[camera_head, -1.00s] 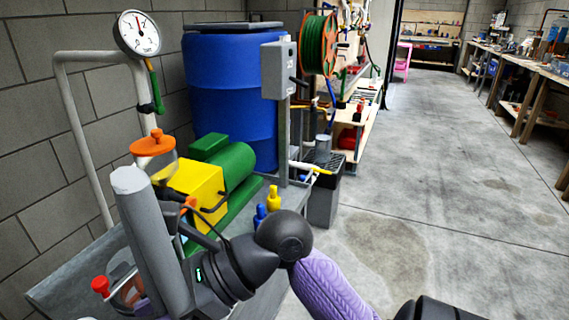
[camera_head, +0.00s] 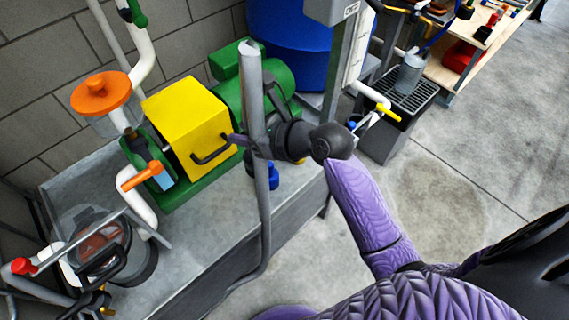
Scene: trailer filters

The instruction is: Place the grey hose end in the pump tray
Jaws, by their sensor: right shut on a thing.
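My right gripper (camera_head: 250,142) is shut around the grey hose (camera_head: 265,205), just below its thicker upper end. The grey hose end (camera_head: 250,75) points up. From the grip the hose hangs down in front of the tray's front side and curves left at the bottom. The grey pump tray (camera_head: 200,230) lies behind and below the gripper, carrying the green pump (camera_head: 262,78) with its yellow box (camera_head: 187,117). Whether the hose touches the tray edge I cannot tell. My left gripper does not show.
An orange-capped filter (camera_head: 101,92), white pipes and a clear bowl (camera_head: 102,243) crowd the tray's left side. A small blue fitting (camera_head: 272,175) stands beside the hose. The blue barrel (camera_head: 290,45) is behind. Bare tray surface lies at the front middle.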

